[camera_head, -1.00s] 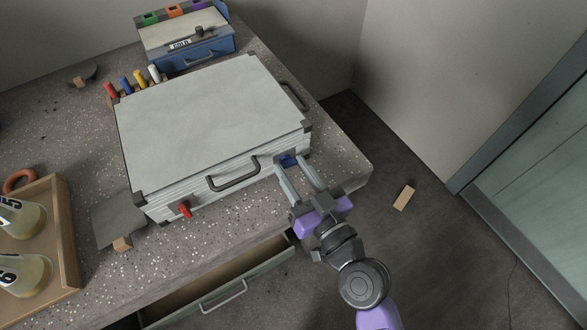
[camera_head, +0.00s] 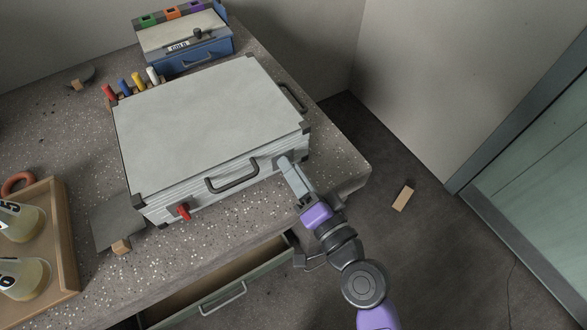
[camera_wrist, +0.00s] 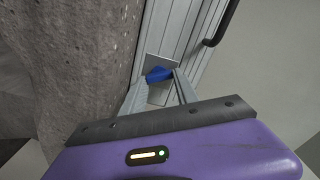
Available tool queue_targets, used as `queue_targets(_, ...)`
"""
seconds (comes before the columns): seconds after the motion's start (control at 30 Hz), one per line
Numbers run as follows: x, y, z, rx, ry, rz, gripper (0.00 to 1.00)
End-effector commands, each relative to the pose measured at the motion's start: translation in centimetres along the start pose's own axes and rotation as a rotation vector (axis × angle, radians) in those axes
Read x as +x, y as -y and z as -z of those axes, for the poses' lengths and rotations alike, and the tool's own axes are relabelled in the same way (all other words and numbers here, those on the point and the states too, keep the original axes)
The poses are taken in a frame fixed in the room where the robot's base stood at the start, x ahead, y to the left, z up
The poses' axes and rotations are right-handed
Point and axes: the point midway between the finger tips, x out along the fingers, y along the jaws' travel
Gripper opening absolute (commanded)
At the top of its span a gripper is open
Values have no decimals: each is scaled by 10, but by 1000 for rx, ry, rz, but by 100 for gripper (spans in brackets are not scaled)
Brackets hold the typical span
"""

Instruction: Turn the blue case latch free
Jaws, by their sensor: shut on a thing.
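The white case (camera_head: 205,130) lies flat on the bench with its lid down. Its front face shows a dark handle (camera_head: 232,177) and a red latch (camera_head: 183,211) at the left. The blue latch (camera_wrist: 158,74) shows in the wrist view between my fingertips, at the case's front face; in the head view my gripper hides it. My gripper (camera_head: 284,163) reaches the right part of the front face and is shut on the blue latch. In the wrist view the finger tips (camera_wrist: 160,78) meet the latch on both sides.
An open drawer (camera_head: 220,285) sticks out below the bench edge. A wooden tray (camera_head: 68,240) with labelled flasks stands at the left. Behind the case are coloured pegs (camera_head: 125,85) and a blue box (camera_head: 195,53). A wooden block (camera_head: 403,197) lies on the floor at right.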

Motion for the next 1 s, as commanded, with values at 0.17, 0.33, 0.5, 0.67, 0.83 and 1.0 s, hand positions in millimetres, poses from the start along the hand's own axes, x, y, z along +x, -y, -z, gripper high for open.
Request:
queue_targets(0.17,0,-1,1,163,-2,-3,0)
queue_targets(0.33,0,-2,1,298,-2,-2,0)
queue_targets(0.5,0,-2,1,404,-2,-2,0)
queue_targets(0.67,0,-3,0,471,-2,-2,0)
queue_targets(0.83,0,-3,0,510,-2,-2,0)
queue_targets(1.0,0,-4,0,524,-2,-2,0)
